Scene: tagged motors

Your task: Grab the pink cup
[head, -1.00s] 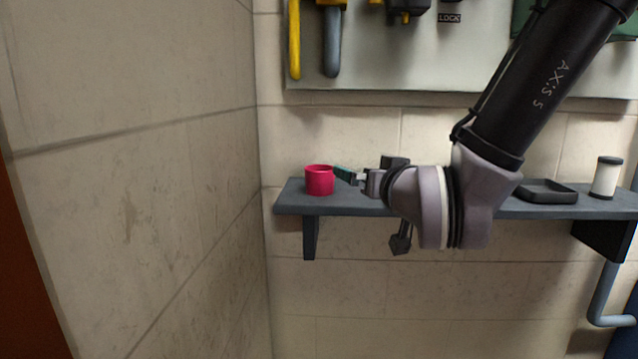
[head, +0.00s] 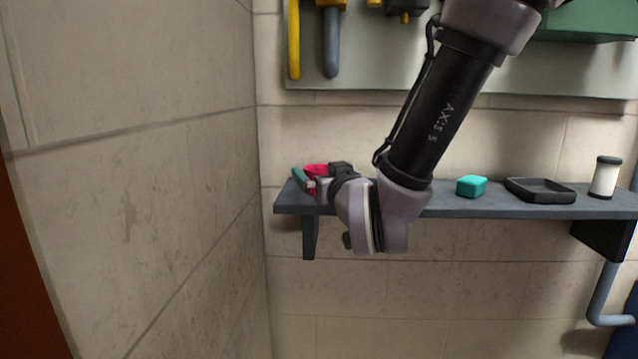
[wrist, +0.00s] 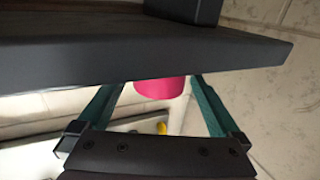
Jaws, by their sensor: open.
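The pink cup (head: 316,169) stands at the left end of the dark wall shelf (head: 450,204). In the head view my gripper and its teal finger partly hide it. My gripper (head: 306,178) is open at the cup. In the wrist view, the cup (wrist: 160,88) shows between the two teal fingers of my gripper (wrist: 155,84), nearer the right one. The shelf (wrist: 130,60) covers much of the upper part of that view and hides part of the cup. I cannot tell whether a finger touches the cup.
A teal block (head: 471,186), a black tray (head: 541,190) and a white cylinder with dark ends (head: 605,177) stand further right on the shelf. A pegboard with tools (head: 400,60) hangs above. The side wall (head: 140,180) is close on the left.

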